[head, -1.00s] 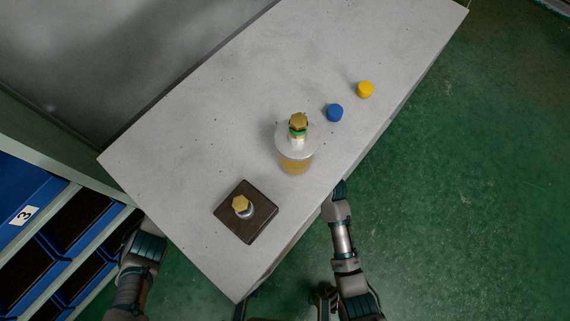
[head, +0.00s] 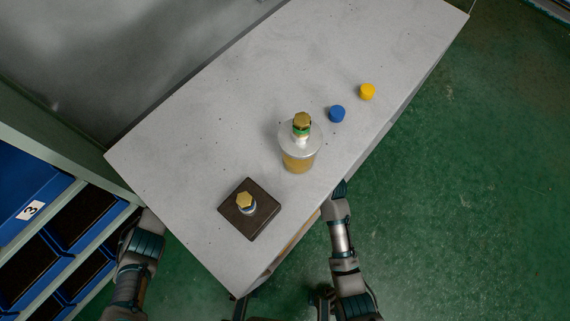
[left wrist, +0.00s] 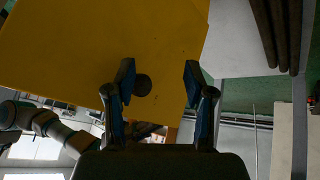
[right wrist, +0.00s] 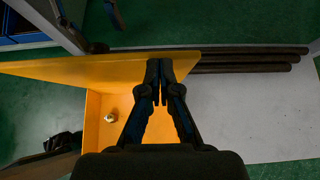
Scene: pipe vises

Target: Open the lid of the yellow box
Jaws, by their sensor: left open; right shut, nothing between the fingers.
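The yellow box shows in the right wrist view, with its orange-yellow inside (right wrist: 96,128) visible and a small brass-coloured piece (right wrist: 110,117) in it. Its yellow lid (right wrist: 85,68) stands raised away from the opening. My right gripper (right wrist: 160,68) is shut and empty, its fingertips at the lid's edge; contact is unclear. In the left wrist view a large yellow panel (left wrist: 70,45), seemingly the lid, carries a dark round knob (left wrist: 142,86). My left gripper (left wrist: 158,75) is open, with the knob between its fingers in the picture. In the head view, a thin orange strip (head: 300,232) shows beside the tabletop.
The grey table (head: 200,130) holds a dark block with a brass-topped fitting (head: 246,202), a bottle-like vessel (head: 298,162), a blue cap (head: 337,114) and a yellow cap (head: 367,91). Blue shelf bins (head: 30,190) stand left. Dark pipes (right wrist: 250,58) lie near the box.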

